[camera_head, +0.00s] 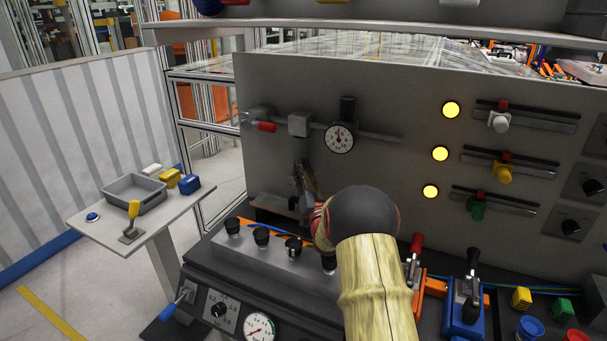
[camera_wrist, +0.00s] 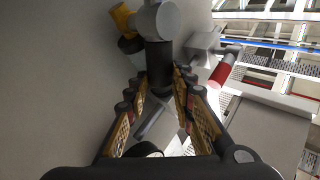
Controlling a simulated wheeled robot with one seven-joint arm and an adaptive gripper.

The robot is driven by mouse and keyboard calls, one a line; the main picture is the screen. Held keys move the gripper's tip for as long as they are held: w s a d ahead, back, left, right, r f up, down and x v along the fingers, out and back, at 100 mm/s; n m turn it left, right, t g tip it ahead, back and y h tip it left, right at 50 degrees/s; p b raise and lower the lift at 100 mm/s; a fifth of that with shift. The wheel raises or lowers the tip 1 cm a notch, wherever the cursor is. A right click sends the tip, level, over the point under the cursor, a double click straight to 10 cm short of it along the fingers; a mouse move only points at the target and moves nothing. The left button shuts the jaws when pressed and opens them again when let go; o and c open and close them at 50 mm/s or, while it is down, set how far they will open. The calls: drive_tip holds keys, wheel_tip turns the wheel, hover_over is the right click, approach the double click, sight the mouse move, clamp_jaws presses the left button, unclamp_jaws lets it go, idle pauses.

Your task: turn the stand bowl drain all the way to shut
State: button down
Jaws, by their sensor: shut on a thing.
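My gripper (camera_head: 304,178) is partly hidden behind my arm in the head view, low in front of the grey panel and below the pipe. In the wrist view its two fingers (camera_wrist: 160,82) close from both sides on a dark cylindrical piece (camera_wrist: 160,56), which appears to be the stand bowl drain. A pale grey round body (camera_wrist: 155,18) joins its upper end. A grey angular piece (camera_wrist: 160,120) shows between the fingers. The drain cannot be made out in the head view, and its turn position cannot be read.
Black knobs (camera_head: 262,235) line the bench below. A side table (camera_head: 158,231) with a grey tray stands left.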

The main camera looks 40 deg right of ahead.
drive_tip(key=c, duration=1.5)
unclamp_jaws()
drive_tip(key=shift+s, duration=0.1)
drive_tip(key=v, duration=1.1)
drive_tip(key=shift+s+a+f, duration=0.2)
drive_tip(key=shift+s, duration=0.1)
